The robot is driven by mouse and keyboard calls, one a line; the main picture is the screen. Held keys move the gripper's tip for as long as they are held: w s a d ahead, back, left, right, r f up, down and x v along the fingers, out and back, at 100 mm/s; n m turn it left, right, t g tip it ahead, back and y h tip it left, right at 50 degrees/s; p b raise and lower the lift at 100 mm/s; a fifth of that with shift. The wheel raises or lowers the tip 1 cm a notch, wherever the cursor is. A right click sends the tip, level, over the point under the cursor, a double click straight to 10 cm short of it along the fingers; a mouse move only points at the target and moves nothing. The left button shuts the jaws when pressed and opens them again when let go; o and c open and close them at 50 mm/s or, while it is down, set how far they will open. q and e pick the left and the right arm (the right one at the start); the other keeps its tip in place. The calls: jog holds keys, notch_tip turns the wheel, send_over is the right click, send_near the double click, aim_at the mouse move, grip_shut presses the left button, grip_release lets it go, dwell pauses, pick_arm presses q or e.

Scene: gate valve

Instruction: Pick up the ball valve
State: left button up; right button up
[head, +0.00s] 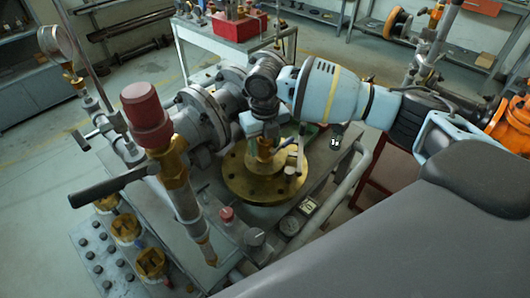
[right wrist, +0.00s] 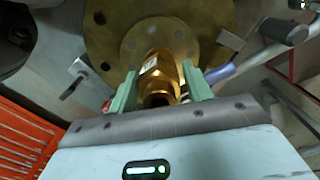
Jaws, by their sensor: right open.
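The ball valve (right wrist: 158,72) is a shiny brass body standing on a round brass flange (right wrist: 105,30). In the head view the valve (head: 264,150) shows just below my right gripper (head: 265,130), on the flange plate (head: 262,190). A bluish lever (right wrist: 222,73) runs beside it to the right in the wrist view. My right gripper (right wrist: 161,88) is open, with one green finger on each side of the valve; I cannot tell whether either touches it. The gripper hides part of the valve in the head view. My left gripper is not in view.
A grey pipe assembly (head: 205,115) and a red-capped brass valve (head: 148,115) with a dark lever stand close on the left. A gauge (head: 290,225) and pipe (head: 345,185) lie near the bench edge. A red box (head: 238,25) sits on a rear bench.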

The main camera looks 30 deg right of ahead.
jog(key=shift+c, duration=0.3)
grip_shut()
jog(key=shift+r, duration=0.2)
notch_tip(320, 180, up, 10)
jog(key=shift+f, duration=0.1)
dwell(0.5)
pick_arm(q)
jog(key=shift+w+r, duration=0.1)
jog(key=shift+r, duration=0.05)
pick_arm(e)
jog(key=shift+r, duration=0.2)
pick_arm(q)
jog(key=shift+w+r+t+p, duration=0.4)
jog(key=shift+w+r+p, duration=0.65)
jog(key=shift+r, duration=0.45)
pick_arm(e)
jog(key=shift+r, duration=2.05)
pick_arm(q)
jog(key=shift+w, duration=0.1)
